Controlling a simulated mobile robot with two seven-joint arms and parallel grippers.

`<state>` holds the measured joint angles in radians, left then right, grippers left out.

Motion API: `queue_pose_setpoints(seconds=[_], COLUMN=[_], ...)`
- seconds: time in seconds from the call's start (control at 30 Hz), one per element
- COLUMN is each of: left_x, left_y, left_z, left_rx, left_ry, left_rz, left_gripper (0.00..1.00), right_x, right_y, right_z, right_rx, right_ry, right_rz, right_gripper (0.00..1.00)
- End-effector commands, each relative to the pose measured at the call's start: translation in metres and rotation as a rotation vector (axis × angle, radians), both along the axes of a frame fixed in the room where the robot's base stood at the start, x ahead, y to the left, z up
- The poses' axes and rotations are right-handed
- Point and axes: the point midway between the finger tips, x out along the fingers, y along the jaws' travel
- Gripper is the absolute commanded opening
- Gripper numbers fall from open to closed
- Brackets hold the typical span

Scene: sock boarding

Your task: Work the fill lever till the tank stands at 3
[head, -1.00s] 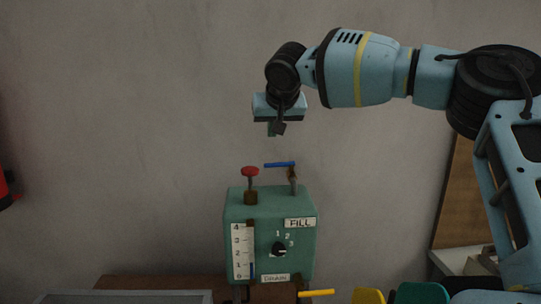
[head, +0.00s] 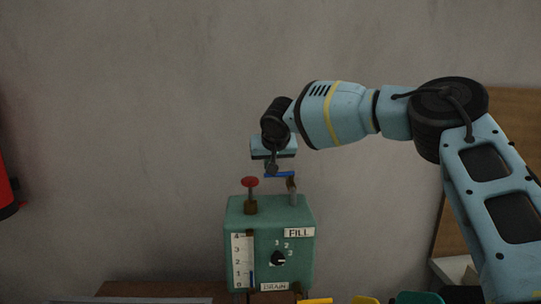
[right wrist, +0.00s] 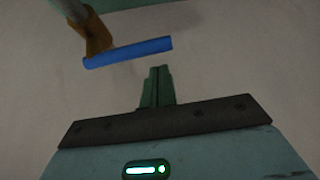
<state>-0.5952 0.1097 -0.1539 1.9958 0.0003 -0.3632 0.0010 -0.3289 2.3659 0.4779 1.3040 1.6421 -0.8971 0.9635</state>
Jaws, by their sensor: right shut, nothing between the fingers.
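A green tank box (head: 300,255) stands low in the head view, with FILL and DRAIN labels. The blue-handled fill lever (head: 280,174) is on its top right; its blue bar also shows in the right wrist view (right wrist: 128,52). The white gauge (head: 236,262) reads 0 to 4, and its blue column (head: 251,279) stands at about 1. My right gripper (head: 272,170) is at the blue bar in the head view. In the right wrist view its green fingers (right wrist: 158,72) are shut and empty, just short of the bar. Contact is not clear. My left gripper is out of view.
A red knob (head: 250,182) on a post stands left of the lever. A black dial (head: 278,258) marked 1, 2, 3 is on the front. A yellow handle (head: 316,300) shows at the bottom edge. A red object (head: 6,190) is at the far left.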

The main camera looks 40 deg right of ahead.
Motion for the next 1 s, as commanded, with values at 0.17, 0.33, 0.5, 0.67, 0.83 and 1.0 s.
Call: queue_pose_setpoints(seconds=[0.17,0.33,0.5,0.67,0.83,1.0], left_x=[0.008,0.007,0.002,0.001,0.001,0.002], left_y=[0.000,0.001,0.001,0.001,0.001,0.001], left_z=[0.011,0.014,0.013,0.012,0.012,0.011], left_rx=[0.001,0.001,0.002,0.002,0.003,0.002], left_ry=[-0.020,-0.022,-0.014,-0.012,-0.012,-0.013], left_rz=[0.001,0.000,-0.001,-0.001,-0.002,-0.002], left_gripper=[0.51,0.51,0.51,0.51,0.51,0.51], right_x=[-0.014,-0.020,-0.021,-0.021,-0.021,-0.023], right_y=[0.008,0.012,0.013,0.013,0.013,0.014], right_z=[0.001,-0.002,-0.005,-0.005,-0.005,-0.005], right_rx=[-0.001,0.000,0.000,0.000,0.001,0.002], right_ry=[-0.002,-0.002,0.000,0.001,0.000,0.000], right_rz=[0.001,0.000,0.000,-0.001,0.005,0.044], right_gripper=[0.00,0.00,0.00,0.00,0.00,0.00])
